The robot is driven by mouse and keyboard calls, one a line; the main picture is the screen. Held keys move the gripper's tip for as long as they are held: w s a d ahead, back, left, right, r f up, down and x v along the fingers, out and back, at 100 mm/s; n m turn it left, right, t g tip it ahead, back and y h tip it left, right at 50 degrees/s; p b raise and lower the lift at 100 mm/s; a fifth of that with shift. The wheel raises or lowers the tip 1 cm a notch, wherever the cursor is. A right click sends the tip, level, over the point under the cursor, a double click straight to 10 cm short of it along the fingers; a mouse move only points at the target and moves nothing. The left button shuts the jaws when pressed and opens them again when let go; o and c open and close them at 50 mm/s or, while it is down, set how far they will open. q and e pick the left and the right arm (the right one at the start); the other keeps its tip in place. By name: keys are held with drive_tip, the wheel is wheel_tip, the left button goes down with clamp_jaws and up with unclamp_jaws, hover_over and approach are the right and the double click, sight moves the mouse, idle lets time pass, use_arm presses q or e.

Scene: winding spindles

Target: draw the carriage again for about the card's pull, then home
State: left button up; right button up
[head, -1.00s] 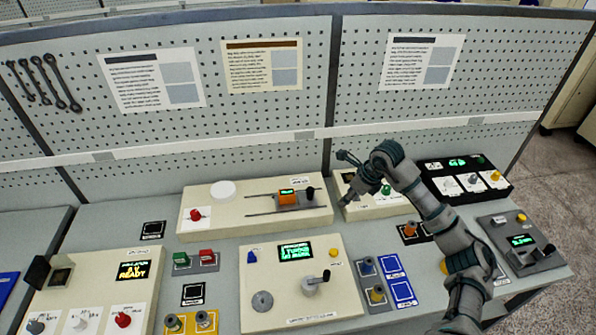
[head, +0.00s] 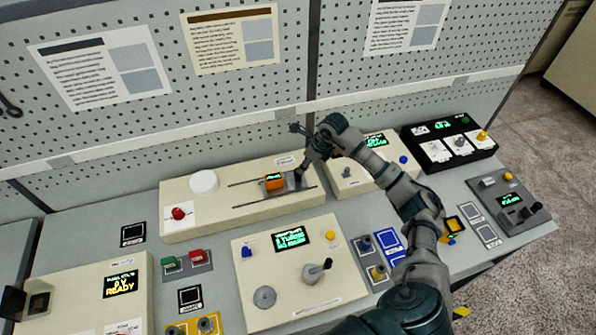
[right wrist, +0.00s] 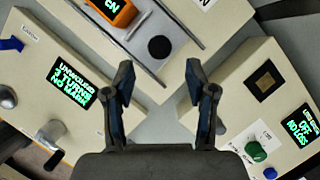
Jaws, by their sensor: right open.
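The carriage (head: 274,182) is a small orange block with a green display, riding between two rails on a long cream box. In the right wrist view its orange edge (right wrist: 112,10) is at the top. A round black knob (right wrist: 160,48) stands at its right-hand end; the gripper and arm largely hide it in the head view. My right gripper (head: 298,152) is above this end. In the right wrist view its open fingers (right wrist: 160,68) are either side of the knob's line, just short of it, with nothing between them. My left gripper is out of view.
A crank panel (head: 292,268) with a green display stands in front of the rail box. Another cream box (head: 345,185) is close to the right. Three printed sheets, including a tan one (head: 230,40), hang on the pegboard; their text is too small to read.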

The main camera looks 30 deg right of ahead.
drive_tip(key=x, duration=0.6)
drive_tip(key=shift+w+f+p, duration=0.1)
drive_tip(key=shift+f+p, duration=0.15)
drive_tip(key=shift+p, duration=0.1)
drive_tip(key=shift+w+f, duration=0.25)
drive_tip(key=shift+f, duration=0.45)
drive_tip(key=shift+a+r, duration=0.1)
clamp_jaws()
